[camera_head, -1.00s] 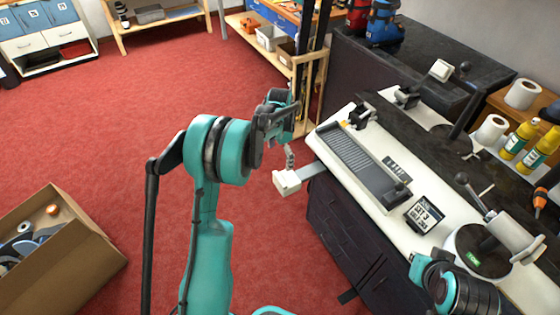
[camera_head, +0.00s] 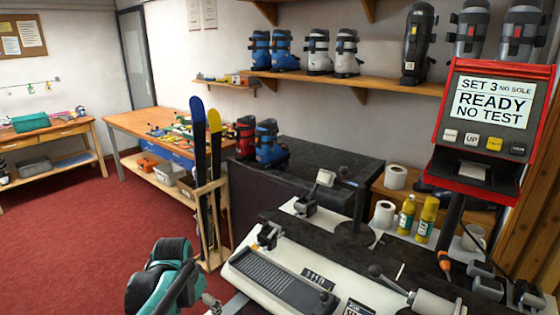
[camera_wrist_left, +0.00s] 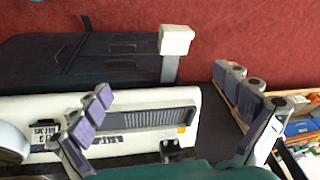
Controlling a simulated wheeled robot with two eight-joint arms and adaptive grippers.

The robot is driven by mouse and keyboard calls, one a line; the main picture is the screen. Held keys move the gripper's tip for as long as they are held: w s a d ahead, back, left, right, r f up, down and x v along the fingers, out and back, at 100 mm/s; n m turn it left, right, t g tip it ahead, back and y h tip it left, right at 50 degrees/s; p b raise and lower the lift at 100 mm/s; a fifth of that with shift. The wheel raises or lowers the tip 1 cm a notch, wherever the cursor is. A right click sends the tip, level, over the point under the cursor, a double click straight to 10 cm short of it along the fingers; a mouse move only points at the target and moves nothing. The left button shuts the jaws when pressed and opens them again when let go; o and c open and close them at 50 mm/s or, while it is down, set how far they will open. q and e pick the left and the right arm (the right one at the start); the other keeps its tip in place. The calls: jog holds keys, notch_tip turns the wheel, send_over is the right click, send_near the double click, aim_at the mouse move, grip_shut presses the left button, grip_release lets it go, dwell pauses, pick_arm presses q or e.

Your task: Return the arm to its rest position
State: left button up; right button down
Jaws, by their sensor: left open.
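My left gripper (camera_head: 212,304) is at the bottom of the head view, left of the white bench base, with its teal wrist (camera_head: 162,280) beside it. Most of the arm is out of frame. In the left wrist view its two jointed fingers (camera_wrist_left: 168,88) are spread wide, with nothing between them. Below them lie the bench (camera_wrist_left: 207,108) and a white block on a grey bar (camera_wrist_left: 176,40). Grey jointed blocks (camera_head: 505,285) at the lower right of the head view may be my right gripper; I cannot tell its state.
The binding bench (camera_head: 240,262) is close on the right. A wooden rack (camera_head: 210,225) with skis stands behind the left wrist. A red display (camera_head: 490,125) reads "READY NO TEST". Red floor (camera_head: 70,260) on the left is clear.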

pick_arm(q)
jog(key=s+d+n+t, duration=0.2)
jog(key=s, duration=0.6)
jog(key=s+d+n+t, duration=0.2)
jog(key=s, duration=0.7)
jog(key=shift+d, duration=0.3)
jog(key=shift+r, duration=0.1)
